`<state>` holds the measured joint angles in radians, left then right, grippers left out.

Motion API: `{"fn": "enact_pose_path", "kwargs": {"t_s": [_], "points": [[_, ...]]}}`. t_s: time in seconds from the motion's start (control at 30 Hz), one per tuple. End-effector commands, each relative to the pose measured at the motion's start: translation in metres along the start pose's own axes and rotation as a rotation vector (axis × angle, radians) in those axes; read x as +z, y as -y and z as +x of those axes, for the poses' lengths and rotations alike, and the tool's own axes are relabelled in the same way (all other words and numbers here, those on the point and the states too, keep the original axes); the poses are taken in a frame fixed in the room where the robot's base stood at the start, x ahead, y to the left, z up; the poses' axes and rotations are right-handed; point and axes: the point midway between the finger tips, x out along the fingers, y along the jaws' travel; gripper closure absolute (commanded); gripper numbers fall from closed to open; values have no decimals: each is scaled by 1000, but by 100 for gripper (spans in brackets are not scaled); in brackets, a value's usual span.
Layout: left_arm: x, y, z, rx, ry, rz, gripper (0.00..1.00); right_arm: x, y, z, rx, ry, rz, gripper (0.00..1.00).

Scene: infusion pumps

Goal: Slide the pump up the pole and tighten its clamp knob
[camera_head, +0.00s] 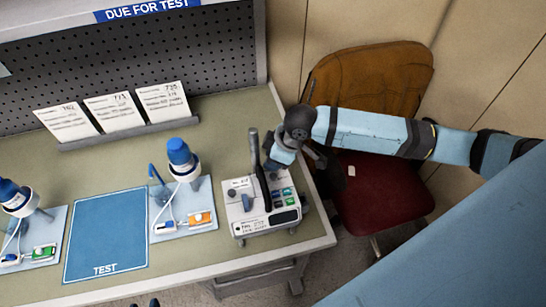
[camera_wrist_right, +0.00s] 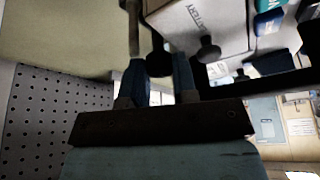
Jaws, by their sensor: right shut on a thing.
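The white pump (camera_head: 262,212) stands at the right end of the bench, with coloured buttons and a dark display on its face. A grey pole (camera_head: 254,147) rises at its back; it also shows in the wrist view (camera_wrist_right: 133,28). My right gripper (camera_head: 277,158) is at the pump's back right side. In the wrist view its blue fingers (camera_wrist_right: 159,76) are closed around a dark round knob (camera_wrist_right: 159,62) beside the pole. The pump's casing with a BATTERY label (camera_wrist_right: 200,22) is just beyond. Dark tips at the bottom edge seem to be my left gripper (camera_head: 145,303), mostly cut off.
A blue TEST mat (camera_head: 106,236) lies left of the pump. Two trays with blue-capped devices (camera_head: 182,158) (camera_head: 14,196) flank it. Cards (camera_head: 110,112) stand before a pegboard (camera_head: 180,65). A red-seated chair (camera_head: 382,208) is beyond the bench's right edge.

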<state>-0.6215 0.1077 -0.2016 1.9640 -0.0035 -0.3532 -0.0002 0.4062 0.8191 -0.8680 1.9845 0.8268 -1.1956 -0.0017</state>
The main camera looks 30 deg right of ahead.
Motion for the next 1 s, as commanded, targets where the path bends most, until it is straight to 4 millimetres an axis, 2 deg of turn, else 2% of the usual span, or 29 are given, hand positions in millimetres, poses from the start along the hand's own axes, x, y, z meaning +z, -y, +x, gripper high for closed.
{"fn": "enact_pose_path", "kwargs": {"t_s": [0.07, 0.1, 0.13, 0.17, 0.43, 0.57, 0.67, 1.0], "points": [[0, 0, 0, 0, 0, 0, 57, -1, 0, 0, 0, -1, -1, 97], [0, 0, 0, 0, 0, 0, 57, -1, 0, 0, 0, -1, -1, 71], [0, 0, 0, 0, 0, 0, 57, -1, 0, 0, 0, -1, -1, 64], [0, 0, 0, 0, 0, 0, 57, -1, 0, 0, 0, -1, -1, 62], [1, 0, 0, 0, 1, 0, 57, 0, 0, -1, 0, -1, -1, 62], [3, 0, 2, 0, 2, 3, 57, -1, 0, -11, 1, -3, -2, 62], [5, 0, 3, 2, 0, 10, 57, 0, -1, -27, 2, -2, -3, 62], [10, 2, 2, 13, -4, 42, 57, 0, -1, -104, 3, -2, -3, 62]]}}
